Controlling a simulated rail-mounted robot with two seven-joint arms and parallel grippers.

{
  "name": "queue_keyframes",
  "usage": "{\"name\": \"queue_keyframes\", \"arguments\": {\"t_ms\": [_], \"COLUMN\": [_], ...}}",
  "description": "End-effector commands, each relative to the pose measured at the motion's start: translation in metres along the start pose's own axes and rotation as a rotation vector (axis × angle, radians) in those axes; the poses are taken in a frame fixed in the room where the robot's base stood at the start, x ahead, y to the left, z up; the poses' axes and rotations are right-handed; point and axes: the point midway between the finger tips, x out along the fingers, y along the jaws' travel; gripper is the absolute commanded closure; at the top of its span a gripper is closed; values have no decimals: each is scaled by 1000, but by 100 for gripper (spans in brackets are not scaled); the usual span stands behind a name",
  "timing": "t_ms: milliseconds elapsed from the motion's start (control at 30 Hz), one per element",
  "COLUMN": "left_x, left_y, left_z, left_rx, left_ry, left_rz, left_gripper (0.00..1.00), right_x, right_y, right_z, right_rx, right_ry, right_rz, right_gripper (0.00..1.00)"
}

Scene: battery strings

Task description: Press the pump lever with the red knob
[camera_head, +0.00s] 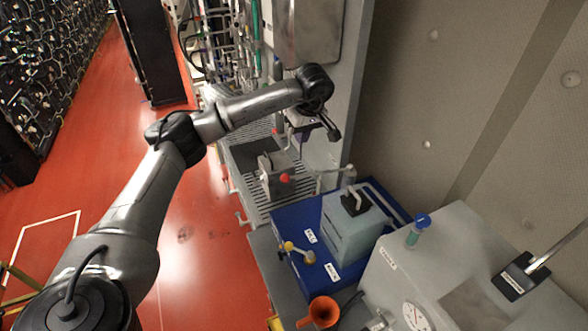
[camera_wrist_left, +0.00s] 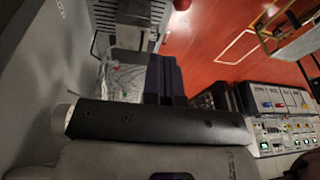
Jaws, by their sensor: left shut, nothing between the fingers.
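A small red knob (camera_head: 285,178) shows on a grey pump unit (camera_head: 268,172) over a grated tray in the middle of the head view. My left gripper (camera_head: 333,132) is shut and empty. In the head view it appears above and to the right of the red knob, apart from it. How the knob's lever joins the pump is too small to tell. My right gripper is not in view.
A blue tray (camera_head: 293,215) holds a pale container (camera_head: 350,228) with a black top. A grey machine with a gauge (camera_head: 414,316) and an orange funnel (camera_head: 322,312) stand in front. A wall (camera_head: 450,110) bounds the right. Red floor (camera_head: 190,240) lies open at left.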

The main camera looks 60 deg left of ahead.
Motion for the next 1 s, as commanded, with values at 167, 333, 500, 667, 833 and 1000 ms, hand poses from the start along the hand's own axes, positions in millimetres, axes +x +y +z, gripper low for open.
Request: {"name": "queue_keyframes", "arguments": {"t_ms": [167, 333, 500, 667, 833, 1000], "left_x": [-1, -1, 6, 28, 60, 91], "left_y": [-1, -1, -1, -2, -2, -1], "left_z": [-2, -2, -2, -2, -2, -2], "left_rx": [15, 14, 13, 12, 12, 12], "left_ry": [4, 4, 4, 5, 4, 4], "left_rz": [-1, -1, -3, -7, -6, -5], "left_gripper": [100, 100, 100, 100, 100, 100], "right_x": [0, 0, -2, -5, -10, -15], "right_y": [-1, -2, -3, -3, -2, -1], "right_z": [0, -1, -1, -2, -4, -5], "right_rx": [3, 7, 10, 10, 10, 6], "right_ry": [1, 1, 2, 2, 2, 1], "right_rz": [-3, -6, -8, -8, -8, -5], "right_gripper": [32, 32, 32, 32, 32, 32]}}
